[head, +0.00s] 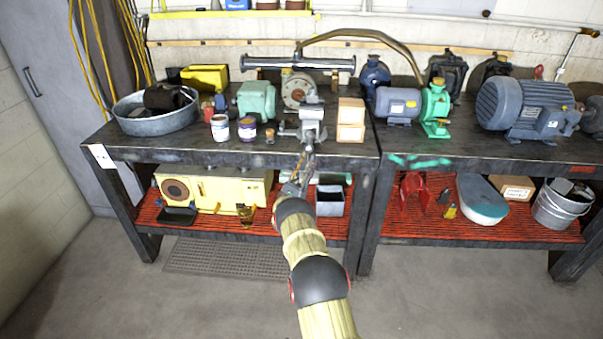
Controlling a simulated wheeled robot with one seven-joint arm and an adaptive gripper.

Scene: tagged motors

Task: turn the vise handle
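A grey metal vise (311,119) stands at the front edge of the dark workbench (200,149), a little right of the middle of its left half. My arm reaches up from the bottom of the head view toward the vise. My gripper (303,160) is just below and in front of the vise, near the bench's front edge. It is small and overlaps the vise's lower front, so I cannot tell whether its fingers are open or shut, or whether they touch the vise handle. The handle itself is not clearly distinguishable from the gripper and vise body.
Paint cans (220,127) stand left of the vise, and tan boxes (351,120) stand close on its right. A round metal tub (150,122) and motors (525,105) fill much of the bench. A red lower shelf (445,222) holds more items. The floor (420,305) in front is clear.

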